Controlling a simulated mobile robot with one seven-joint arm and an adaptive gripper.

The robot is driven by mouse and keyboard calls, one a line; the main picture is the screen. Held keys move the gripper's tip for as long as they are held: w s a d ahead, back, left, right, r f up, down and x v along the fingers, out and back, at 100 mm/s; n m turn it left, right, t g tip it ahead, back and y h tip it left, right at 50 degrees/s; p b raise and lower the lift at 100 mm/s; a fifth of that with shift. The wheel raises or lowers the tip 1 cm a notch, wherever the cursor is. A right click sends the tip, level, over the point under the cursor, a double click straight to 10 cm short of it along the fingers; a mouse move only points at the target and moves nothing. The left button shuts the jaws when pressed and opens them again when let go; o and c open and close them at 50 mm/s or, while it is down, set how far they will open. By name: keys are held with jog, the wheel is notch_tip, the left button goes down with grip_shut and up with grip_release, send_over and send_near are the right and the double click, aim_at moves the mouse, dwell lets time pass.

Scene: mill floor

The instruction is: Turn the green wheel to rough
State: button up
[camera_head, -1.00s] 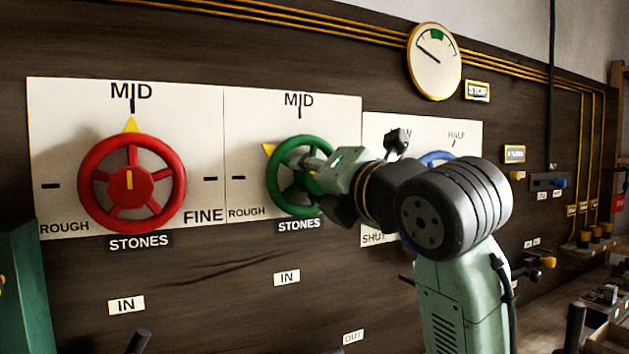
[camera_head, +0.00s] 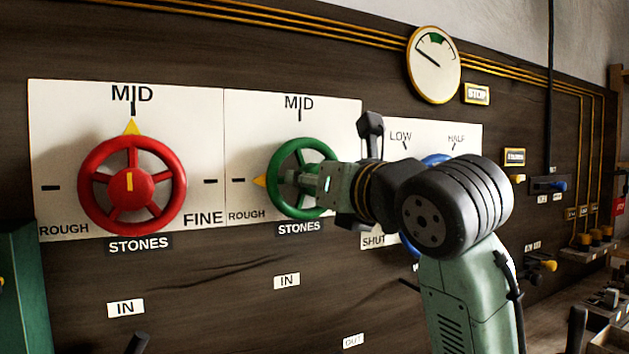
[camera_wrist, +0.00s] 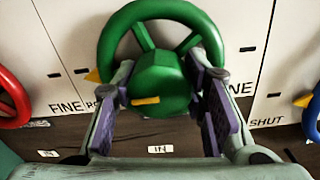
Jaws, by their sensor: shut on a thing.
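The green wheel (camera_head: 283,153) is on a white panel in the middle of the head view. Its yellow pointer (camera_head: 259,181) points left, level with and close to the black dash (camera_head: 238,180) above the word ROUGH (camera_head: 247,215). My gripper (camera_head: 306,183) is at the front of the wheel, shut on its hub. In the wrist view my gripper (camera_wrist: 161,88) has one finger on each side of the green hub (camera_wrist: 165,75), which has a yellow bar on its face. My gripper hides part of the wheel's right side in the head view.
A red wheel (camera_head: 131,186) on the left has its pointer up at MID. A blue wheel (camera_head: 435,159) is mostly hidden behind my arm on the right. A round gauge (camera_head: 434,64) hangs above, with its needle to the upper left.

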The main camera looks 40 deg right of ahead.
dwell(0.4)
jog(key=o, duration=1.2)
jog(key=shift+c, duration=0.2)
jog(key=shift+s, duration=0.1)
jog(key=v, duration=1.1)
jog(key=shift+s, duration=0.4)
jog(key=shift+a, duration=0.1)
